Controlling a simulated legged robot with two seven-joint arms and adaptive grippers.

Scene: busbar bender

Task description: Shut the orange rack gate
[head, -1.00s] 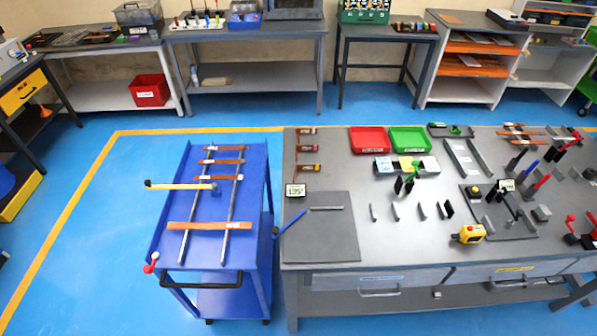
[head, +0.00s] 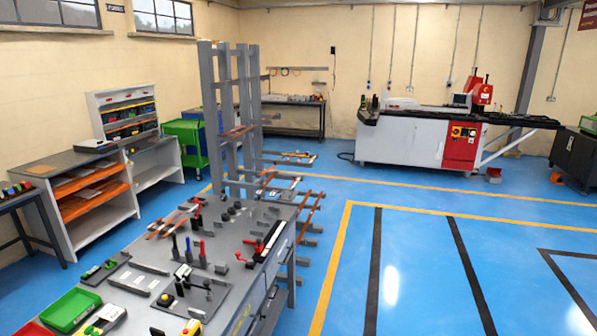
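A tall grey rack (head: 212,115) with upright posts and side arms stands behind the far end of the grey workbench, left of the middle in the head view. Copper-orange bars (head: 237,132) lie across its arms, and more orange bars (head: 306,206) stick out low on its right side. I cannot tell which orange piece is the gate, or whether it is open or shut. Neither of my grippers is in view.
The grey workbench (head: 145,307) with tools and a green tray (head: 70,310) fills the lower left. Shelving (head: 70,195) and a green cart (head: 187,142) stand behind. A white-and-red machine (head: 430,140) stands far back. Blue floor (head: 420,260) with yellow and black lines is clear at right.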

